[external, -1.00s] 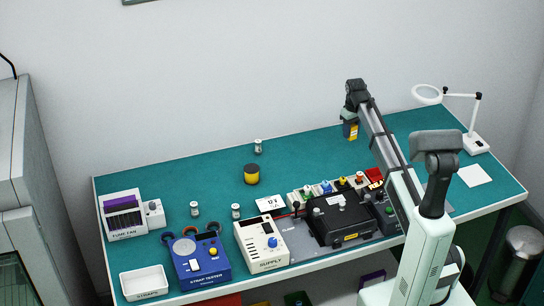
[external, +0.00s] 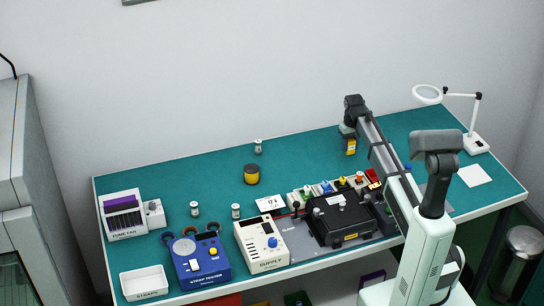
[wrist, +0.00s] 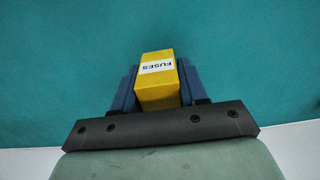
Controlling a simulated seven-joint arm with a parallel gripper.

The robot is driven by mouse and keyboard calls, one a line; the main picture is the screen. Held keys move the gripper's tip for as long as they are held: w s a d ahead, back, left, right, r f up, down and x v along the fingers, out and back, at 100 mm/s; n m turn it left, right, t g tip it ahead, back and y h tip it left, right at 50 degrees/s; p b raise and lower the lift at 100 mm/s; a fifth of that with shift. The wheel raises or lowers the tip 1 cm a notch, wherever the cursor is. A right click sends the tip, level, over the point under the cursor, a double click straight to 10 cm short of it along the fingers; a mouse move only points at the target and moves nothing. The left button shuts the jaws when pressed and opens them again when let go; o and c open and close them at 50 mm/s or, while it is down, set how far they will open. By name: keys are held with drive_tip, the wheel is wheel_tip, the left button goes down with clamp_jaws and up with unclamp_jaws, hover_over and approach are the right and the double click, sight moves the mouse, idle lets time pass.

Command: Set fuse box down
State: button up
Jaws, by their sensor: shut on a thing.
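The fuse box is a small yellow box with a white label reading FUSES (wrist: 156,82). In the wrist view it sits between the two blue fingers of my gripper (wrist: 157,88), which is shut on it. In the external view the yellow fuse box (external: 351,146) shows below my gripper (external: 349,133), over the back right part of the teal bench mat (external: 300,155). I cannot tell whether the box touches the mat. Its underside is hidden.
A black fixture (external: 341,219), a white supply unit (external: 262,245) and a blue strap tester (external: 197,258) stand along the front. A yellow and black round pot (external: 251,174) stands mid-bench. A magnifier lamp (external: 476,143) and white sheet (external: 474,175) are at right. Mat around the box looks clear.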

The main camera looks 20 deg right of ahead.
sight(349, 150)
drive_tip(key=shift+f, duration=1.4)
drive_tip(key=shift+f, duration=0.1)
drive_tip(key=o, duration=1.1)
drive_tip(key=shift+c, duration=0.2)
wheel_tip(349, 150, up, 12)
drive_tip(key=shift+r, duration=0.1)
